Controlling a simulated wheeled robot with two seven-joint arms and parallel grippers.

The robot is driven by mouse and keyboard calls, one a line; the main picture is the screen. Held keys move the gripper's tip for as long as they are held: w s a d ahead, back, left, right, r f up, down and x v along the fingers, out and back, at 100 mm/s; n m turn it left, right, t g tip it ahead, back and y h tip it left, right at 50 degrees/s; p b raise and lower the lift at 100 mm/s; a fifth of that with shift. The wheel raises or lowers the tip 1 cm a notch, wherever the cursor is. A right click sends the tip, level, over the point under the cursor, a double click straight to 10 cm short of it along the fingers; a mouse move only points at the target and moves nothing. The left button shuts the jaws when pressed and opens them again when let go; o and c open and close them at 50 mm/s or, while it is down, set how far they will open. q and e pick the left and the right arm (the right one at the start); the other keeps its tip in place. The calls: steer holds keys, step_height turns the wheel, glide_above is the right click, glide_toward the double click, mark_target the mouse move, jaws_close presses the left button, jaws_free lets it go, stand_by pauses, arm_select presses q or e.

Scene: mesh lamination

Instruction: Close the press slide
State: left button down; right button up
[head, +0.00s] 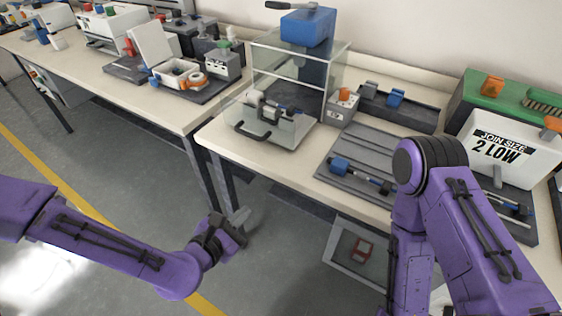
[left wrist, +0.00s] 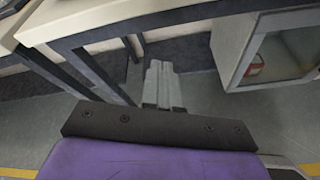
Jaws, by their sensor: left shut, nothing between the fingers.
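The press (head: 303,27) stands on the near bench, with clear side walls and a blue block and lever on top. Its slide (head: 285,133) sticks out at the front and carries a dark and light metal fixture. The black slide handle (head: 252,134) is at the slide's front edge, near the bench edge. My left gripper (head: 243,221) is shut and empty, below bench height and apart from the handle. Its fingers also show in the left wrist view (left wrist: 162,85), over the floor. My right arm shows at the right, but its gripper is out of sight.
The bench edge and a dark bench leg (head: 222,182) stand between my left gripper and the press. A small box with an orange knob (head: 344,95) sits right of the press. A low cabinet (head: 350,262) holds a red object. Open floor lies left.

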arm_select(q)
steer(key=w+d+r+n+t+h+b, duration=0.1)
steer(key=w+d+r+n+t+h, duration=0.2)
steer(key=r, duration=0.6)
steer(key=n+p, duration=0.1)
steer(key=p, duration=0.1)
glide_toward(286, 136)
steer(key=x, duration=0.7)
steer(key=shift+r, duration=0.15)
arm_select(e)
steer(key=shift+f, duration=0.5)
